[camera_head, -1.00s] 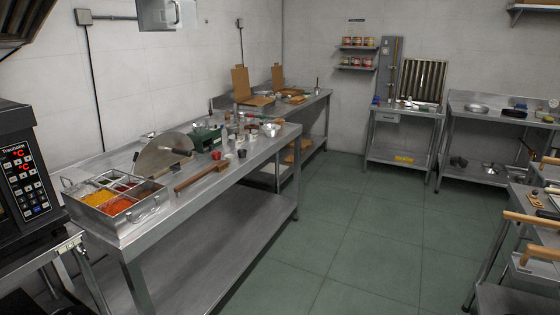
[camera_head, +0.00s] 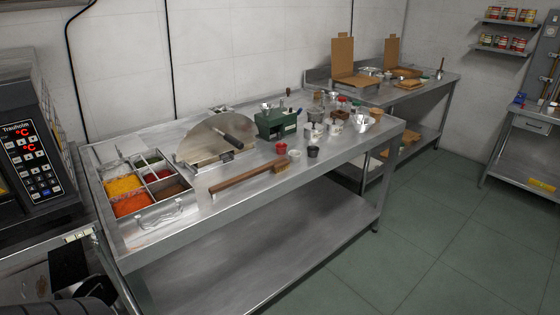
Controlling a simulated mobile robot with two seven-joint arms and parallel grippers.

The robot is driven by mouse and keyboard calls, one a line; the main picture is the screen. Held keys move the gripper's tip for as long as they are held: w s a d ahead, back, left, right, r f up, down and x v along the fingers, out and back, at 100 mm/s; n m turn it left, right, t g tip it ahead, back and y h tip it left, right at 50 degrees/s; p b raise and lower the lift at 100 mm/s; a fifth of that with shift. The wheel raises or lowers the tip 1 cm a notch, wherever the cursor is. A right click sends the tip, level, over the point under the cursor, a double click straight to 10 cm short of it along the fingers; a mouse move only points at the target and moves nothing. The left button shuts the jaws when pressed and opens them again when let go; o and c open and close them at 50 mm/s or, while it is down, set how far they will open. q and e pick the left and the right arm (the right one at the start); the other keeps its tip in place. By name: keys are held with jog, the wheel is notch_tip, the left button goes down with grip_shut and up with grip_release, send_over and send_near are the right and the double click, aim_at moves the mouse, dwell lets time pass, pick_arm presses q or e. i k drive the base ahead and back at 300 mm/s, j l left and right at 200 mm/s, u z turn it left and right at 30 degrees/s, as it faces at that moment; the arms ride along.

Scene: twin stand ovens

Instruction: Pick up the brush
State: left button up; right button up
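A brush (camera_head: 248,178) with a long brown wooden handle and a pale bristled head lies on the steel table (camera_head: 235,205), near its front edge. Its handle end points left and its bristle head is at the right, close to a small red cup (camera_head: 281,148). Nothing holds the brush. Neither of my grippers shows in the head view. A dark rounded shape at the bottom left corner may be part of my own body.
A steel topping container (camera_head: 160,215) stands left of the brush. Behind the brush are a round metal peel (camera_head: 205,143) and a green box (camera_head: 277,122). Small cups and bowls stand right. An oven (camera_head: 30,150) is at far left. Green floor (camera_head: 440,225) is clear at right.

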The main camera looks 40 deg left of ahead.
aim_at(281, 163)
jog(key=i, duration=1.4)
jog(key=i+u, duration=0.4)
jog(key=i+l+u, duration=0.25)
jog(key=i+u, duration=0.15)
jog(key=u, duration=1.55)
